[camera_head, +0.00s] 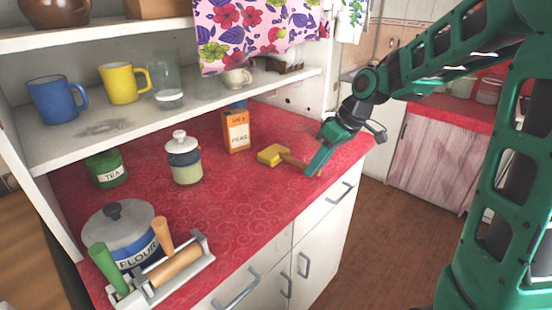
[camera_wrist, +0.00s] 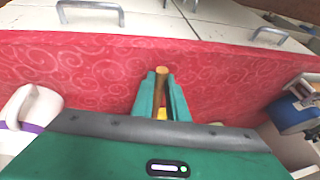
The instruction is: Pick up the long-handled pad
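The long-handled pad has a yellow head (camera_head: 271,154) and a wooden handle (camera_head: 296,161). In the head view it is on the red counter near the front edge, its handle pointing right towards my gripper (camera_head: 318,163). In the wrist view my gripper (camera_wrist: 162,90) has its two green fingers on either side of the handle (camera_wrist: 161,77), with no clear gap showing. The handle's end sticks out past the fingertips. Only a small bit of the yellow head (camera_wrist: 162,114) shows between the fingers; my gripper's body hides the rest.
An orange box (camera_head: 236,132) stands behind the pad. A lidded jar (camera_head: 185,160), a green tea tin (camera_head: 106,169), a flour pot (camera_head: 119,230) and a rack with rolling pins (camera_head: 195,270) are to the left. A shelf (camera_head: 115,135) overhangs the back. The counter (camera_head: 245,205) is clear in front.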

